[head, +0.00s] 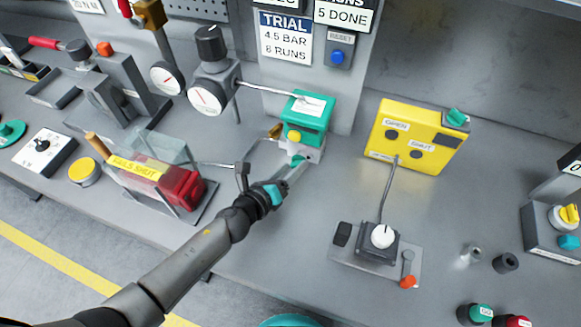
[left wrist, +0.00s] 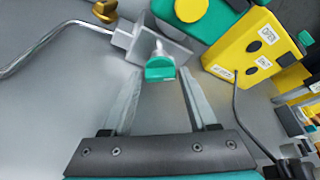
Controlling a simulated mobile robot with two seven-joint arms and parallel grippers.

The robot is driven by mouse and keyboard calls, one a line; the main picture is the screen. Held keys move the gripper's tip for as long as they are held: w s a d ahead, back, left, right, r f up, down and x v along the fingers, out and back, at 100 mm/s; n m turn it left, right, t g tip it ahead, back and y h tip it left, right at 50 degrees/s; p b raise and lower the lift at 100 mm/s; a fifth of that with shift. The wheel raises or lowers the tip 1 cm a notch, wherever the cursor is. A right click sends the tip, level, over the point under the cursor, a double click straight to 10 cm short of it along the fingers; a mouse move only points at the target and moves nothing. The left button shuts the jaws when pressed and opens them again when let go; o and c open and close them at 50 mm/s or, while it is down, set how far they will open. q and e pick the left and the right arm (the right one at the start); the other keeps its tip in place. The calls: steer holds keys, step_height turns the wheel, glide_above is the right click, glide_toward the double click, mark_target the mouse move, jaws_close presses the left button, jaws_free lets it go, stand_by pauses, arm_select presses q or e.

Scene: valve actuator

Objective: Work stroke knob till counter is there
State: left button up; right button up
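A teal knob (left wrist: 160,68) sticks out of a grey bracket below the green and yellow valve actuator (head: 307,118). The knob also shows in the head view (head: 297,160), partly hidden by my gripper. My left gripper (left wrist: 160,80) is open, with its fingertips either side of the knob. I cannot tell whether they touch it. It also shows in the head view (head: 294,170). The counter sign (head: 344,15) reads "5 DONE". The trial card (head: 285,38) reads "4.5 BAR, 8 RUNS". My right gripper is not in view.
A yellow box (head: 418,136) labelled OPEN and SHUT stands to the right, cabled to a white-knobbed switch (head: 382,236). Pressure gauges (head: 206,97) and a pipe stand at the left of the actuator. A red "FAILS SHUT" unit (head: 180,188) lies near my arm.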

arm_select(q)
steer(key=o, duration=0.3)
steer(key=v, duration=1.3)
steer(key=shift+s, duration=0.15)
steer(key=shift+v, duration=1)
